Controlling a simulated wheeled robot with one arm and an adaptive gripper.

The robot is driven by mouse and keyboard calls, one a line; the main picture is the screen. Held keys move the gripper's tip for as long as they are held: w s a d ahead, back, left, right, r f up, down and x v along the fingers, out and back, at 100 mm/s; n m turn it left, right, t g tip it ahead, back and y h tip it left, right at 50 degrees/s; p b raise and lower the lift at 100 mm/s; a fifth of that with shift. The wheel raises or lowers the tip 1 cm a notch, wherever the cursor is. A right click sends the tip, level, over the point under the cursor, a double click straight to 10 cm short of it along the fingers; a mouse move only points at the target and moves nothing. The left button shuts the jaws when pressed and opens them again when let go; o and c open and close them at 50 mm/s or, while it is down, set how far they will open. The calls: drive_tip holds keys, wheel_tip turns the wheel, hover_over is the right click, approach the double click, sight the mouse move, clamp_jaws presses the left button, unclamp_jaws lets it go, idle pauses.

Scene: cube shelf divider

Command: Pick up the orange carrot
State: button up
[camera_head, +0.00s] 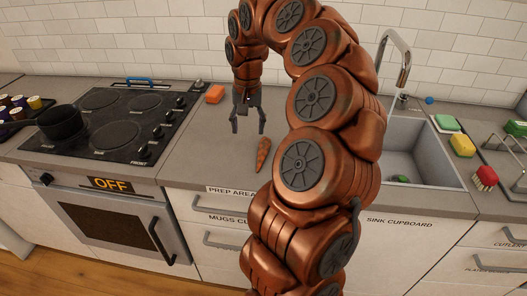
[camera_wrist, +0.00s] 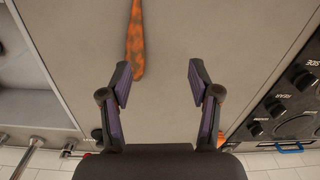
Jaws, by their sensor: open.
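The orange carrot (camera_head: 263,154) lies on the grey worktop in the head view, near the front edge above the prep area label. In the wrist view the carrot (camera_wrist: 136,48) runs from the top edge down toward the gap between the fingers, nearer the left finger. My gripper (camera_head: 247,130) points down over the worktop, behind and a little left of the carrot. My gripper is open and empty, also in the wrist view (camera_wrist: 158,84), with its two fingers wide apart. The carrot's far end is cut off in the wrist view.
A black hob (camera_head: 120,117) with a dark pot (camera_head: 62,124) is at the left. A sink (camera_head: 440,165) with a tall tap (camera_head: 403,50) is at the right. An orange block (camera_head: 214,94) lies behind my gripper. Sponges (camera_head: 462,145) and a red brush (camera_head: 484,177) lie right of the sink.

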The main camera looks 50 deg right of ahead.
drive_tip(key=m, duration=0.2)
hover_over(264, 147)
drive_tip(key=shift+w+f, duration=0.2)
drive_tip(key=shift+f, duration=0.8)
drive_tip(key=shift+s+d+f, duration=0.1)
drive_tip(key=shift+d+f, duration=0.05)
drive_tip(key=shift+f, duration=0.1)
drive_tip(key=shift+f+p, duration=1.15)
drive_tip(key=shift+f, duration=2.45)
clamp_jaws()
